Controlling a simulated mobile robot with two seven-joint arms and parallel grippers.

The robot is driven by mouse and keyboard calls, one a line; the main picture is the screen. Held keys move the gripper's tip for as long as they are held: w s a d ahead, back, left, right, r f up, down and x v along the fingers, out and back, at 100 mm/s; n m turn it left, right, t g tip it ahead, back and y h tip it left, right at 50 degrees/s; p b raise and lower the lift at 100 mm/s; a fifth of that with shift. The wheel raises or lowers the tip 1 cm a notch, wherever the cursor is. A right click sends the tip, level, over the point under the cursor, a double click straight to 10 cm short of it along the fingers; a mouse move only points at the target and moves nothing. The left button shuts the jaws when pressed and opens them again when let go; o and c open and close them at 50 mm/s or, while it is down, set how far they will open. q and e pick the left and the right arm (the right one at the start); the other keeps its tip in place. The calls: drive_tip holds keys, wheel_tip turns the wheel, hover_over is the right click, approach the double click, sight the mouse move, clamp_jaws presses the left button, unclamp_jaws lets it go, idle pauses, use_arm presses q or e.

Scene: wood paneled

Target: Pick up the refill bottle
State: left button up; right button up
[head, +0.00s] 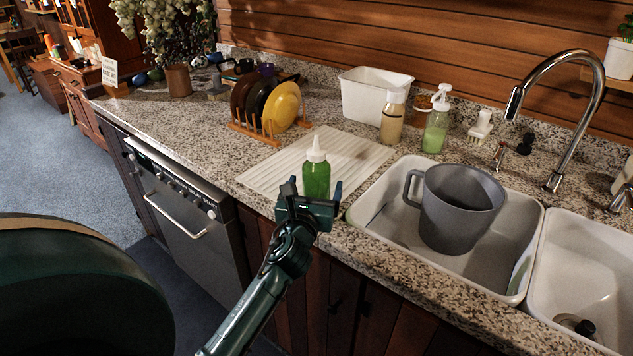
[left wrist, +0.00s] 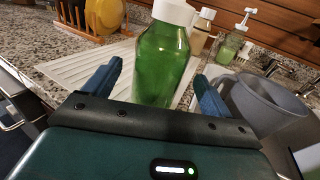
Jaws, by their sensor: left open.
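The refill bottle looks to be the green bottle with a white pointed cap (head: 316,176). It stands upright near the counter's front edge, at the near side of the white ribbed drying mat (head: 270,177). My left gripper (head: 310,190) is open right at the bottle, on its near side. In the left wrist view the bottle (left wrist: 162,62) rises between the two blue fingers, with a gap visible on each side. Its lower part is hidden behind the gripper body. My right gripper is not in view.
A grey pitcher (head: 460,205) stands in the left sink basin, right of the gripper. A plate rack (head: 268,135) with several plates stands behind left. A soap pump bottle (head: 436,128), a beige bottle (head: 392,118) and a white tub (head: 362,98) stand at the back.

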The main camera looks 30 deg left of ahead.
sight(316, 140)
use_arm(q)
drive_tip(key=x, duration=0.5)
drive_tip(key=shift+a+f, duration=0.1)
drive_tip(key=c, duration=1.4)
wheel_tip(316, 140, up, 10)
drive_tip(key=p, duration=0.2)
drive_tip(key=shift+p, duration=0.4)
drive_tip(key=shift+c, duration=0.3)
drive_tip(key=shift+r, duration=0.2)
